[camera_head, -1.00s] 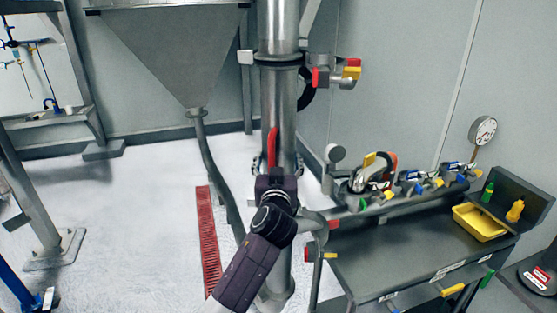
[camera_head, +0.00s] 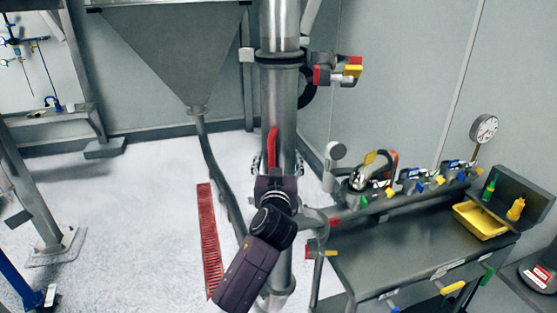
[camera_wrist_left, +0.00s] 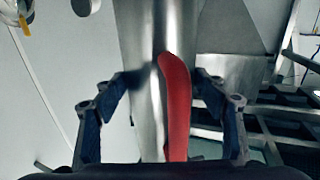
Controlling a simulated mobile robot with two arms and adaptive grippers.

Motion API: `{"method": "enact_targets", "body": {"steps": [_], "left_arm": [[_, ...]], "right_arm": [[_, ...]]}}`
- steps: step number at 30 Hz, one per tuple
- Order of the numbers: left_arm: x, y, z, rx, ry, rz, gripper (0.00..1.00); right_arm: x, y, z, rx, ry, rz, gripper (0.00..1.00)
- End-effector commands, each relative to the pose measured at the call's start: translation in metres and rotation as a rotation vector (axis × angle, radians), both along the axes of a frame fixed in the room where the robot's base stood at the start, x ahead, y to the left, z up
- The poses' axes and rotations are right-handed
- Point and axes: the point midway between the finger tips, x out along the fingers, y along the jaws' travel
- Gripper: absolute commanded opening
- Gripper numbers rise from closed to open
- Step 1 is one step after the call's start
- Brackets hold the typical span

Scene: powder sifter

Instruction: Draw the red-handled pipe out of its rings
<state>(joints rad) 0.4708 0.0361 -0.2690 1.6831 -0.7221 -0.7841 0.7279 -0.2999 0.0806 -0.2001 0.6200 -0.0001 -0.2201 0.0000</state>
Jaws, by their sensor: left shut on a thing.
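The red-handled pipe (camera_head: 279,113) is a thick steel tube standing upright in the middle of the head view. Its red handle (camera_head: 272,143) runs along its near side, and it also shows upright in the left wrist view (camera_wrist_left: 176,108). A dark ring (camera_head: 280,58) surrounds the tube higher up; the lower part is partly hidden behind my arm. My left gripper (camera_head: 272,166) is at the handle's lower end, its two fingers on either side of the pipe and handle, shut on it. The exact contact is hard to see. My right gripper is not in view.
A grey hopper (camera_head: 172,50) with a bent outlet pipe (camera_head: 210,160) stands to the left. A bench (camera_head: 395,260) with valves, a gauge (camera_head: 484,129) and a yellow tray (camera_head: 481,221) is close on the right. A red floor grate (camera_head: 209,240) lies left of my arm.

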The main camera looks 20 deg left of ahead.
Motion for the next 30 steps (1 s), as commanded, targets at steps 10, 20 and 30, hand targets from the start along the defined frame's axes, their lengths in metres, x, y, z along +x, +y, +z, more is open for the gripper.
{"method": "enact_targets", "body": {"steps": [10, 20, 30], "left_arm": [[-0.007, -0.001, 0.011, 0.003, -0.02, -0.003, 0.07], [-0.013, -0.001, 0.01, 0.002, -0.02, -0.003, 0.07], [-0.013, -0.001, 0.011, 0.004, -0.021, -0.003, 0.07]], "right_arm": [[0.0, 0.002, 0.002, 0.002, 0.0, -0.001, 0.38], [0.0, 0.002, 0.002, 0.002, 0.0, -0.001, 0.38], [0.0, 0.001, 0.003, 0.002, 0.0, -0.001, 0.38]]}}
